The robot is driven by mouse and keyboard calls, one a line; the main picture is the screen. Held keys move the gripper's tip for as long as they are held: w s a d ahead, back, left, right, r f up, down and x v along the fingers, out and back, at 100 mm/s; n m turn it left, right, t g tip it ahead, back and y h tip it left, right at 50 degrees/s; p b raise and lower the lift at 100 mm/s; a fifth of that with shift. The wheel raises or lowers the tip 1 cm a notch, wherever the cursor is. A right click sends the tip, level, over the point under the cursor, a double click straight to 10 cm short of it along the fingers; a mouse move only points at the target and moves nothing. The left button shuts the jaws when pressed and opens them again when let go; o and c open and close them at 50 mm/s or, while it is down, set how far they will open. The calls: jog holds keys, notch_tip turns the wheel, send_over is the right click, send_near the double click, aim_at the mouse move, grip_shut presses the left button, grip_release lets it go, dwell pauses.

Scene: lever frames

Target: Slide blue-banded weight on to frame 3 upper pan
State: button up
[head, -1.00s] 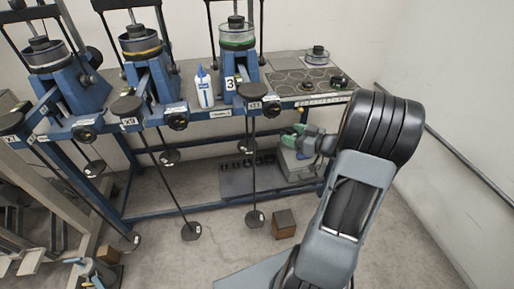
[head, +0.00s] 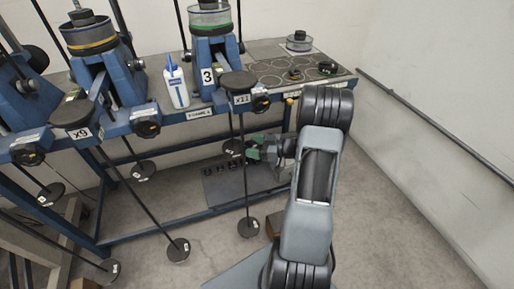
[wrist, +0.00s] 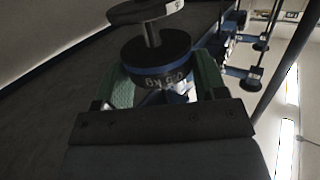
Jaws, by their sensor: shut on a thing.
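My gripper (head: 262,150) is beside the hanging rod under frame 3 (head: 207,76) in the head view. In the wrist view its green fingers are shut on the blue-banded weight (wrist: 158,68), a dark disc with upside-down lettering. A dark disc with a white label (wrist: 145,11), apparently a pan, lies just past the weight, with a short stem between them. I cannot tell whether the weight is around the rod or touches that disc. In the head view the upper pan (head: 233,147) hangs just left of the gripper; the lower pan (head: 248,228) hangs nearer the floor.
A blue bench (head: 350,75) carries the frames, a white bottle (head: 176,84) and small weights. Other rods and pans (head: 178,248) hang to the left. A grey rack plate (head: 225,183) lies behind the rods. Open floor (head: 390,220) is at the right.

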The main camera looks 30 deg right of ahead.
aim_at(238, 147)
jog(key=shift+r+b+x, duration=0.2)
jog(key=shift+b+x, duration=0.1)
jog(key=shift+x, duration=0.95)
jog(key=shift+w+d, duration=0.1)
jog(key=shift+w, duration=0.15)
jog(key=shift+w+a, duration=0.3)
jog(key=shift+w, duration=0.2)
jog(key=shift+p+x, duration=0.3)
jog(key=shift+x, duration=0.5)
jog(key=shift+w+a+r, duration=0.1)
jog(key=shift+w+a, duration=0.1)
jog(key=shift+w, duration=0.2)
jog(key=shift+w+a+r, duration=0.1)
jog(key=shift+w+a, duration=0.05)
jog(key=shift+w, duration=0.25)
jog(key=shift+f, duration=0.45)
dwell(0.6)
jog(key=o, duration=1.1)
jog(key=shift+o, duration=0.2)
